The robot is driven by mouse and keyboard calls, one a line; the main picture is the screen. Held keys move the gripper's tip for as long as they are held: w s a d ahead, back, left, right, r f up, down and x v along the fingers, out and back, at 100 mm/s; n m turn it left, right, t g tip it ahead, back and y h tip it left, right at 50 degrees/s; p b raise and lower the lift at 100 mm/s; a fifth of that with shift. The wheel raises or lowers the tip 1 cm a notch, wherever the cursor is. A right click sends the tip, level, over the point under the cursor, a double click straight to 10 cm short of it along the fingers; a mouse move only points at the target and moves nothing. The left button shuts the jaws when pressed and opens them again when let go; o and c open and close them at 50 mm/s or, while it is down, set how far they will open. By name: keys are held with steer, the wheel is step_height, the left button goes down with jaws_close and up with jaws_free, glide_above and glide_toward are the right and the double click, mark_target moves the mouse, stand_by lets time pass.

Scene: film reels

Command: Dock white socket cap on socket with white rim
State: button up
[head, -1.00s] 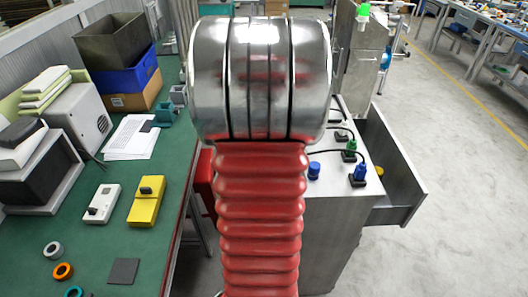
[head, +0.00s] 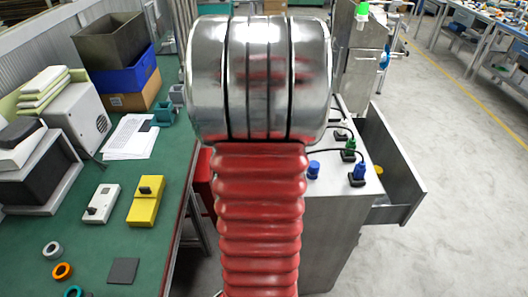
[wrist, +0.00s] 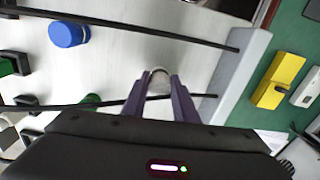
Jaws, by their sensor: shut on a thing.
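My gripper (wrist: 158,78) shows in the wrist view, its two purple fingers shut on a small pale round piece, the white socket cap (wrist: 158,88). The fingers hide much of the cap, and it is above the light metal top of the cabinet. I cannot tell its height or whether it touches anything. In the head view my arm hides the gripper and cap. At the far left of the wrist view, a whitish part (wrist: 4,122) is cut by the edge; I cannot tell whether it belongs to the socket with white rim.
A loose blue cap (wrist: 68,34) stands on the metal top; it also shows in the head view (head: 313,169). A green plug (head: 349,147) and a blue plug (head: 358,172) sit in black sockets with cables. An open drawer (head: 400,190) juts out right. The green table (head: 150,225) is left.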

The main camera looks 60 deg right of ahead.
steer(key=shift+f, duration=0.4)
steer(key=o, duration=0.8)
steer(key=shift+c, duration=0.2)
step_height(320, 180, up, 11)
stand_by(1.3)
stand_by(0.8)
